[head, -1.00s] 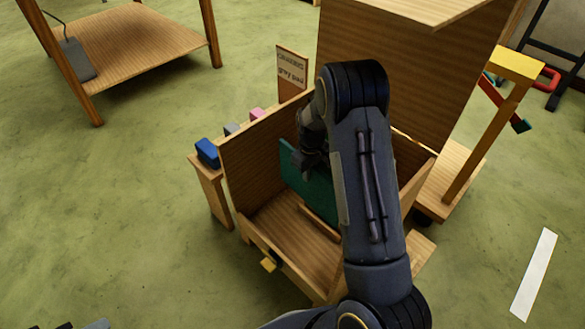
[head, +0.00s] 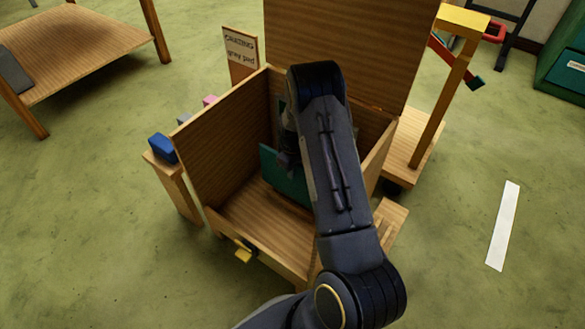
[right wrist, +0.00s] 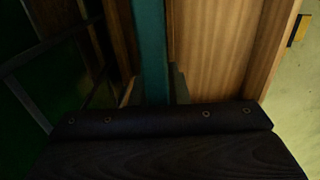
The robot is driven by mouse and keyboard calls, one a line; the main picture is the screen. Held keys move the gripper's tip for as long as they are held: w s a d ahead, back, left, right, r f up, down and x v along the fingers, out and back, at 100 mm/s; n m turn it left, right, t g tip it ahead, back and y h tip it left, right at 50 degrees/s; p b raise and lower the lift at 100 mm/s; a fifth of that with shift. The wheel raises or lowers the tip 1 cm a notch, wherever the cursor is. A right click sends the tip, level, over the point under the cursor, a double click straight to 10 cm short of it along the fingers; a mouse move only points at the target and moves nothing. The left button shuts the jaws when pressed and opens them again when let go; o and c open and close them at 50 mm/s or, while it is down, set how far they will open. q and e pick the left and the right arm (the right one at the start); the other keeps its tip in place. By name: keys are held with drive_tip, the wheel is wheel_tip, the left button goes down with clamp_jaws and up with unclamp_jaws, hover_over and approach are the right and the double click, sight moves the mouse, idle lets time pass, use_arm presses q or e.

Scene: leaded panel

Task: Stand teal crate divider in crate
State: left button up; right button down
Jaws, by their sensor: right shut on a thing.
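The teal crate divider (head: 283,178) is upright inside the open wooden crate (head: 222,137), across its middle. Part of it is hidden behind my right arm. My right gripper (head: 287,158) reaches down into the crate and is shut on the divider's upper edge. In the right wrist view, the divider (right wrist: 153,45) runs between the two fingers of the gripper (right wrist: 154,92). Whether its lower edge touches the crate floor (head: 262,222) is hard to tell. My left gripper is out of view.
A dark green leaded panel (right wrist: 25,100) stands beside the divider in the wrist view. A tall wooden board (head: 340,45) rises behind the crate. A narrow stand with a blue block (head: 162,148) is at left, a yellow-topped post (head: 462,22) at right. The front compartment is empty.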

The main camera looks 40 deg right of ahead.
sight(293, 181)
drive_tip(key=shift+f+b, duration=1.45)
drive_tip(key=shift+f, duration=1.1)
drive_tip(key=shift+f+b, duration=0.35)
drive_tip(key=shift+f, duration=0.15)
drive_tip(key=c, duration=1.3)
unclamp_jaws()
wheel_tip(293, 181, up, 8)
drive_tip(key=p, duration=0.3)
